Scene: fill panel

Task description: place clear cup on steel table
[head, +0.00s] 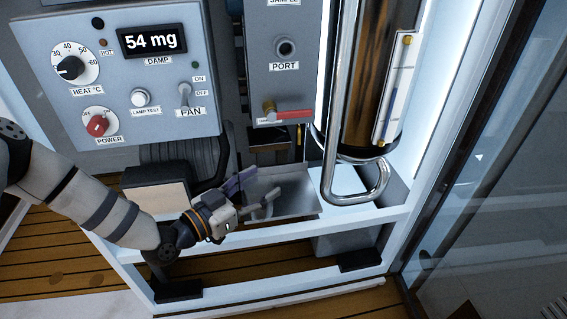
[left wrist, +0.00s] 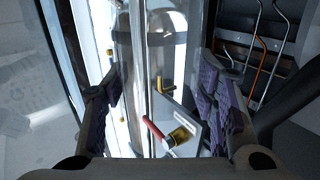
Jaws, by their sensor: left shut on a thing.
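My left gripper (head: 257,191) reaches in from the left, low over the steel table (head: 297,193), a small shiny metal surface below the port. Its purple-padded fingers stand apart in the left wrist view (left wrist: 160,98), shut on a see-through thing that fits the clear cup. The cup's outline is too faint to make out in either view. I cannot tell whether it touches the steel table. My right gripper is not in view.
A control panel (head: 118,85) stands above my left arm. A port box (head: 283,70) with a red-handled valve (head: 290,115) hangs above the steel table. A bent chrome tube (head: 337,130) and a tall column (head: 375,75) stand to the right. A white frame rail (head: 260,229) runs in front.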

